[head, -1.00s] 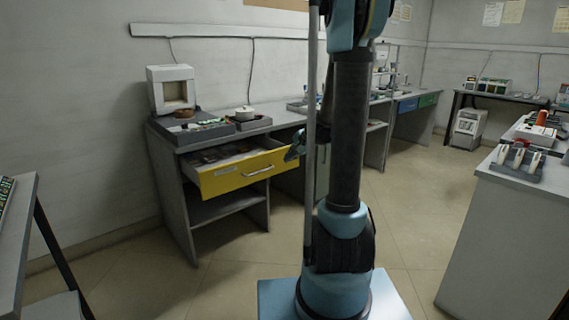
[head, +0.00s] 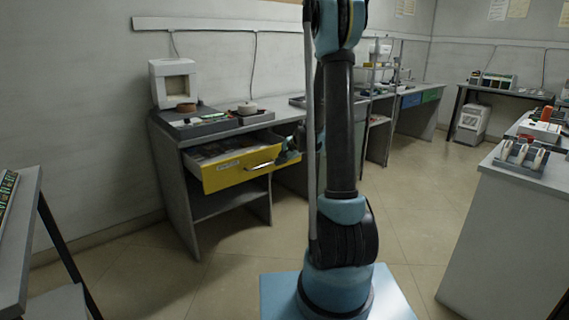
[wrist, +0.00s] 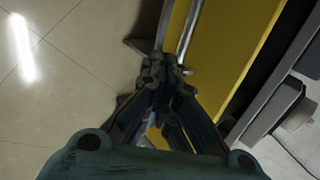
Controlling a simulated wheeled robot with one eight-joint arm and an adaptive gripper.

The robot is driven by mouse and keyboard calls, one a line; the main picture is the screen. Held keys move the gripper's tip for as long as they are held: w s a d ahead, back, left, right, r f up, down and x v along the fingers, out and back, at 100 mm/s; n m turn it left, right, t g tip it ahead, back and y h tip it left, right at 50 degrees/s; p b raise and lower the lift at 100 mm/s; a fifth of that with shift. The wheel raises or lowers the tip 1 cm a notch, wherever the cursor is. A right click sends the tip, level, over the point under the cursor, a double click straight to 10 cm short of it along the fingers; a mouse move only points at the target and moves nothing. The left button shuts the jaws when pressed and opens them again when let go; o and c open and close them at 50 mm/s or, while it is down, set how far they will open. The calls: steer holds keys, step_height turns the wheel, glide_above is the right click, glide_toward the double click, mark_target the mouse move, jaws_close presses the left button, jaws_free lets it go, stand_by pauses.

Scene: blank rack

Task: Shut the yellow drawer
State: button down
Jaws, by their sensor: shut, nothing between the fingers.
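The yellow drawer (head: 222,176) sticks out partway from the grey bench on the left, its contents partly visible from above. It has a silver bar handle (head: 262,166) on its front. My gripper (head: 283,157) is at the right end of the drawer front, close to the handle. In the wrist view my gripper (wrist: 164,72) has its fingertips together with nothing between them, at the end of the silver handle (wrist: 188,30) and beside the yellow front (wrist: 225,45). I cannot tell whether the fingers touch the handle or the front.
The grey bench (head: 232,127) carries a white box-shaped device (head: 173,83) and trays. An open shelf space lies under the drawer. A counter (head: 505,225) stands on the right and a table edge (head: 22,215) on the left. The tiled floor before the drawer is clear.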

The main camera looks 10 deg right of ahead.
steer(key=shift+w+a+f, duration=0.2)
steer(key=shift+w+a, duration=0.3)
steer(key=shift+w, duration=0.2)
steer(key=w+a, duration=0.5)
steer(key=w, duration=0.2)
steer(key=w+a, duration=0.5)
steer(key=w, duration=0.3)
steer(key=w+a, duration=0.5)
steer(key=w, duration=0.3)
steer(key=shift+w+a, duration=0.2)
steer(key=shift+a, duration=0.15)
steer(key=shift+s+d, duration=0.1)
